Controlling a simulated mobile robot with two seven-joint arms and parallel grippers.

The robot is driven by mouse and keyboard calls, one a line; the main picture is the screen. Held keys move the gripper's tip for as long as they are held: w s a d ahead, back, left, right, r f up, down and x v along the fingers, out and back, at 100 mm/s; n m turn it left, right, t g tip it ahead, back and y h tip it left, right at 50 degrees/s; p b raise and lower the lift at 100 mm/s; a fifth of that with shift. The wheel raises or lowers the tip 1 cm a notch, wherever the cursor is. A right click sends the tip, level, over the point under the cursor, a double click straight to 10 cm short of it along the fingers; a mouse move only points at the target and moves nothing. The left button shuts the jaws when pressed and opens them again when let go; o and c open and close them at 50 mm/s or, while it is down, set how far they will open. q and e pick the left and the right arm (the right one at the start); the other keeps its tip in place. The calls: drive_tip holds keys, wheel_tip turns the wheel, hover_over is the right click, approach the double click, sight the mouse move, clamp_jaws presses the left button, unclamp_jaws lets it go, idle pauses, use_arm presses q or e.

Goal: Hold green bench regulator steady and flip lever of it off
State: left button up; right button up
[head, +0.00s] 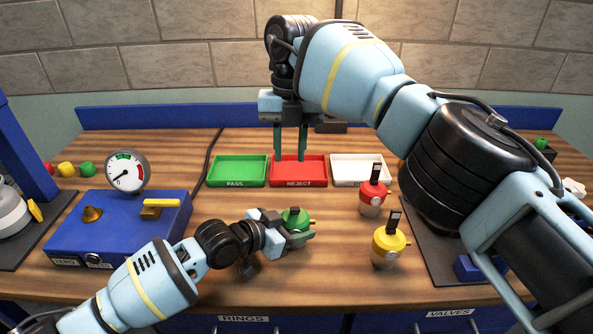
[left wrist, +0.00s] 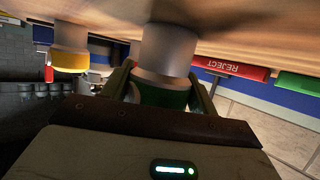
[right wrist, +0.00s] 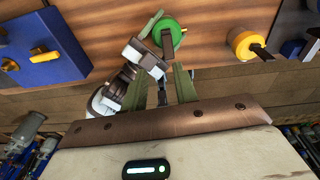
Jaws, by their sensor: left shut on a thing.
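The green bench regulator (head: 294,216) stands upright on the wooden table, front centre, with a dark lever on top; it also shows in the right wrist view (right wrist: 167,27). My left gripper (head: 300,238) is shut around its body from the left and front. In the left wrist view the green band (left wrist: 165,98) sits between the two fingers, below a grey cylindrical part. My right gripper (head: 290,155) points down above and behind the regulator, over the red tray. Its fingers are apart with nothing between them, as in the right wrist view (right wrist: 161,88).
A red regulator (head: 371,198) and a yellow regulator (head: 390,246) with upright black levers stand to the right. Green (head: 237,171), red (head: 299,172) and white (head: 358,171) trays lie behind. A blue gauge box (head: 120,228) stands left. Bare table lies around the green regulator's right.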

drive_tip(key=s+a+r+n+y, duration=0.25)
drive_tip(key=a+n+y, duration=0.25)
drive_tip(key=a+y, duration=0.95)
wheel_tip(320, 180, up, 12)
drive_tip(key=a+m+t+y, duration=0.2)
drive_tip(key=m+t+y, duration=0.3)
drive_tip(key=t+y, duration=0.15)
drive_tip(key=m+t+h, duration=0.9)
drive_tip(key=m+h, duration=0.6)
drive_tip(key=m, duration=0.3)
hover_over(297, 211)
wheel_tip(297, 211, down, 12)
drive_tip(key=s+d+f+n+g+h, duration=0.1)
drive_tip(key=s+d+f+n+g, duration=0.1)
drive_tip(key=s+d+f+g, duration=0.5)
drive_tip(key=w+a+f+t, duration=0.1)
drive_tip(key=w+a+f, duration=0.2)
drive_tip(key=w+a+f+t, duration=0.1)
drive_tip(key=w+a+f, duration=0.2)
drive_tip(key=f, duration=0.1)
drive_tip(key=shift+w+a+f, duration=0.3)
drive_tip(key=shift+w+a, duration=0.05)
drive_tip(key=shift+a, duration=0.05)
